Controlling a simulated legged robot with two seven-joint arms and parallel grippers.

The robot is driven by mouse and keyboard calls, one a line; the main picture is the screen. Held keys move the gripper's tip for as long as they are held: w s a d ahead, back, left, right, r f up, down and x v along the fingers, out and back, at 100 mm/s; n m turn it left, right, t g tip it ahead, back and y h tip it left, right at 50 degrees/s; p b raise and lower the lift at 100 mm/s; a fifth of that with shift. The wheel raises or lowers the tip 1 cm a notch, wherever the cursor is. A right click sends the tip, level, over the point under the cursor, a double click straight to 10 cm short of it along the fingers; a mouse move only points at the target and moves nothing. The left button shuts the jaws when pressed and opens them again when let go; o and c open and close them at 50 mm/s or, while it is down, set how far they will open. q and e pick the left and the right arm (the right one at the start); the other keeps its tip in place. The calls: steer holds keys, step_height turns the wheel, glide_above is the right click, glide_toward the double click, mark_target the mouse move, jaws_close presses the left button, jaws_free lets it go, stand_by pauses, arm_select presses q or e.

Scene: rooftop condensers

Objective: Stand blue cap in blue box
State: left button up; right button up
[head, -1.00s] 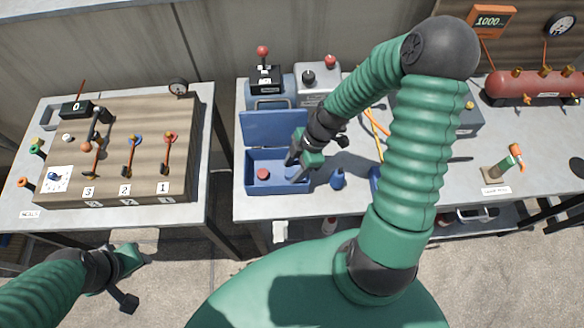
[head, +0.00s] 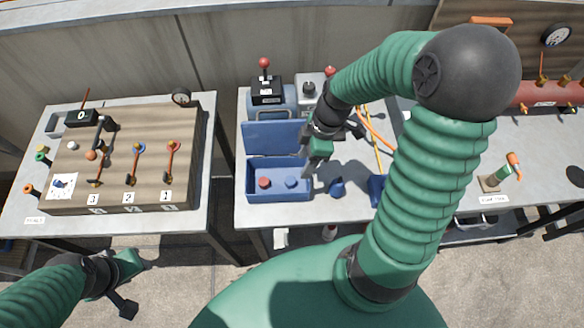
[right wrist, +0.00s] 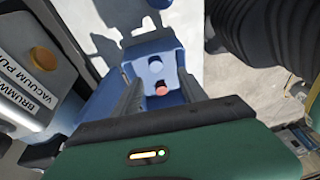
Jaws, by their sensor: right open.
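The blue box (head: 277,194) stands open on the middle bench, its lid tilted up at the back. The blue cap (head: 291,182) is inside it, to the right of a red cap (head: 264,182). It looks upright, and its round top also shows in the right wrist view (right wrist: 156,65). My right gripper (head: 312,168) is open and empty, above the box's right edge and apart from the cap. My left gripper (head: 128,285) hangs low at the left, away from the benches; its jaws are unclear.
A small blue bottle-like object (head: 337,187) stands right of the box, with another blue item (head: 376,187) beyond it. Pumps (head: 267,93) stand behind the lid. A wooden lever panel (head: 125,160) fills the left bench. A gap separates the benches.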

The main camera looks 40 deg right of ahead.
steer(key=shift+s+a+r+m+t+h, duration=0.25)
steer(key=shift+a+m+h, duration=0.25)
steer(key=shift+a+m, duration=1.2)
steer(key=shift+s+a+r+m+t+h, duration=0.15)
steer(key=shift+a+r+m+t+h, duration=0.3)
steer(key=shift+a+m, duration=1.15)
steer(key=shift+s+a+r+m+t+h, duration=0.15)
steer(key=shift+a+m+h, duration=0.55)
steer(key=shift+m, duration=1.8)
steer(key=shift+s+a, duration=0.1)
steer(key=shift+a, duration=0.1)
arm_select(q)
steer(key=shift+a, duration=0.35)
arm_select(e)
steer(key=shift+a, duration=0.35)
arm_select(q)
steer(key=shift+d, duration=0.1)
arm_select(e)
steer(key=shift+d, duration=0.1)
